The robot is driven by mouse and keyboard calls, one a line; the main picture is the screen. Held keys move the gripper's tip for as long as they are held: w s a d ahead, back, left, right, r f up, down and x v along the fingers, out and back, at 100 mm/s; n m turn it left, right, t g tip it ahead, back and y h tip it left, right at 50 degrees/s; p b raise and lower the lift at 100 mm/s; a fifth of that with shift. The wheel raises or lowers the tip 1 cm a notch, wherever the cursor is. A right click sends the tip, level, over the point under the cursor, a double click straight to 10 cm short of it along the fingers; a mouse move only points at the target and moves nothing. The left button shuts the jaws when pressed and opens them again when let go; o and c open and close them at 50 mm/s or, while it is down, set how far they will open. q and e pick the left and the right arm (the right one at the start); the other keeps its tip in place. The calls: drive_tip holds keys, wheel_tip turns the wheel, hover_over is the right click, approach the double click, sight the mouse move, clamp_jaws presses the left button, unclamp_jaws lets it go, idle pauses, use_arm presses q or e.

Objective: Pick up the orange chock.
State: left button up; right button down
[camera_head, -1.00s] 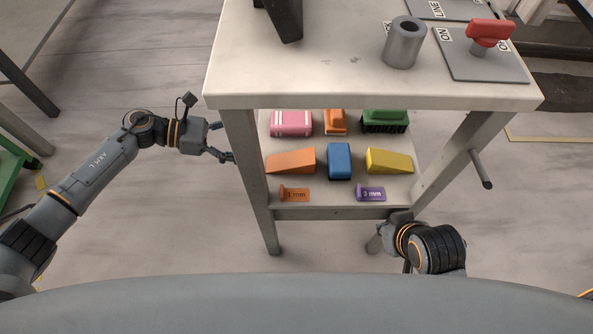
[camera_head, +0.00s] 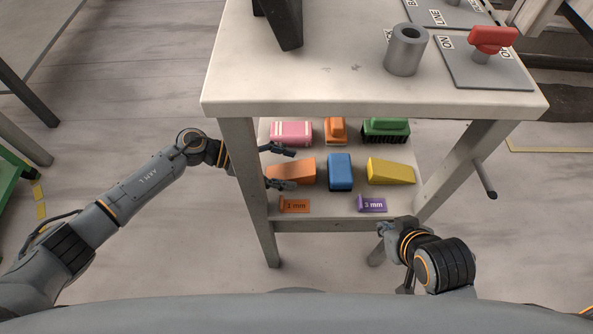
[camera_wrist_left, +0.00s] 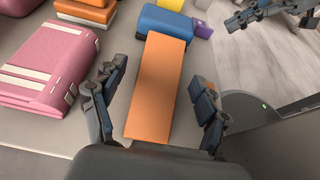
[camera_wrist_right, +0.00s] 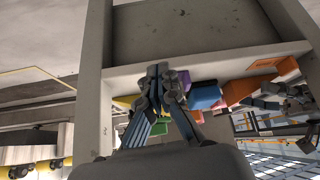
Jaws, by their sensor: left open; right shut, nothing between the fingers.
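The orange chock (camera_head: 297,170) is a wedge lying on the lower shelf, left of a blue block (camera_head: 340,172). In the left wrist view the orange chock (camera_wrist_left: 160,90) lies lengthwise between the two fingers of my left gripper (camera_wrist_left: 158,100), with a gap on each side. My left gripper (camera_head: 282,167) is open and reaches in from the shelf's left side. My right gripper (camera_head: 384,230) is in front of the shelf's right part; in its own wrist view the right gripper (camera_wrist_right: 162,72) has its fingers together and empty.
The shelf also bears a pink block (camera_head: 291,133), a small orange block (camera_head: 335,131), a green brush-like block (camera_head: 385,130), a yellow wedge (camera_head: 391,171), an orange 1 mm tag (camera_head: 295,205) and a purple 3 mm tag (camera_head: 372,204). The tabletop (camera_head: 330,80) overhangs above, with legs at the sides.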

use_arm(q)
drive_tip(key=x, duration=0.2)
drive_tip(key=shift+d+f, duration=0.1)
drive_tip(key=shift+d, duration=0.25)
use_arm(e)
drive_tip(key=shift+w+a+r+t, duration=0.25)
drive_tip(key=shift+w+t, duration=0.15)
drive_tip(key=shift+w, duration=0.25)
use_arm(q)
drive_tip(key=c, duration=1.3)
use_arm(e)
drive_tip(key=shift+s, duration=0.1)
